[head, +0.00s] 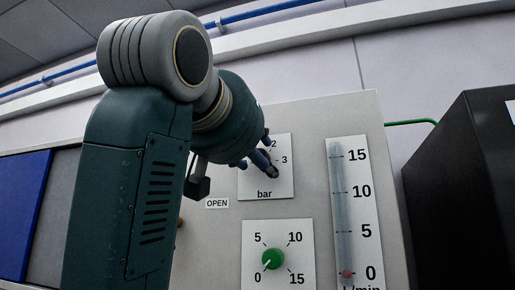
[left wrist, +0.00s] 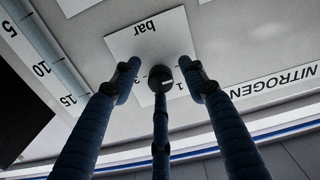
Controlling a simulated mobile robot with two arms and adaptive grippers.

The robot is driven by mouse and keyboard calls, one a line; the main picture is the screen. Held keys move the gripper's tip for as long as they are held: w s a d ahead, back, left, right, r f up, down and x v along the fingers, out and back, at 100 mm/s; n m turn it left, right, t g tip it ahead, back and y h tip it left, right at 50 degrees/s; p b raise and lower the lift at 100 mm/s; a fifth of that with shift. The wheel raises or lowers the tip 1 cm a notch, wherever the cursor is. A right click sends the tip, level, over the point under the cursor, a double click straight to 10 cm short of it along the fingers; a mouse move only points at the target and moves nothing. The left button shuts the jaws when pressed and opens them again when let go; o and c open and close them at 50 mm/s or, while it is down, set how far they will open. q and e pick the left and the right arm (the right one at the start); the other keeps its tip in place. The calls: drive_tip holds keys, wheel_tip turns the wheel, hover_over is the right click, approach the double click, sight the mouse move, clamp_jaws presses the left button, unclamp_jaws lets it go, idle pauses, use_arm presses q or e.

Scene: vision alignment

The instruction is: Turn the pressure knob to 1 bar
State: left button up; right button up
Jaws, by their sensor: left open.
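The white pressure plate marked "bar" (head: 284,189) is on the grey panel, with 2 and 3 visible in the head view. In the left wrist view the plate (left wrist: 120,42) appears upside down, with 1 and 3 showing. My left gripper (head: 266,165) is at the plate, its blue fingers covering most of the dial. In the left wrist view its fingers (left wrist: 160,72) are open, two outer fingers spread and one in the middle. My right gripper is not in view.
A green knob (head: 273,258) on a 5-10-15 scale sits below the pressure plate. A flow tube (head: 342,210) stands to its right. An OPEN label (head: 217,203) is to the left. A black box (head: 465,190) stands at the right.

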use_arm(q)
clamp_jaws()
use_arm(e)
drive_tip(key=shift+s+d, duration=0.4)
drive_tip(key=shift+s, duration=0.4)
use_arm(q)
drive_tip(key=shift+f, duration=0.1)
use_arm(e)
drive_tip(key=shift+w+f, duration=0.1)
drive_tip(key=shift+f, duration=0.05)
use_arm(q)
drive_tip(key=shift+w+m+b, duration=0.1)
drive_tip(key=shift+m+b, duration=0.75)
drive_tip(key=shift+m, duration=4.85)
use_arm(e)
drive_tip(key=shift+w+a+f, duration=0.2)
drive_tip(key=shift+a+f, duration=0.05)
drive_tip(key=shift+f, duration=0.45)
use_arm(q)
drive_tip(key=shift+m, duration=0.3)
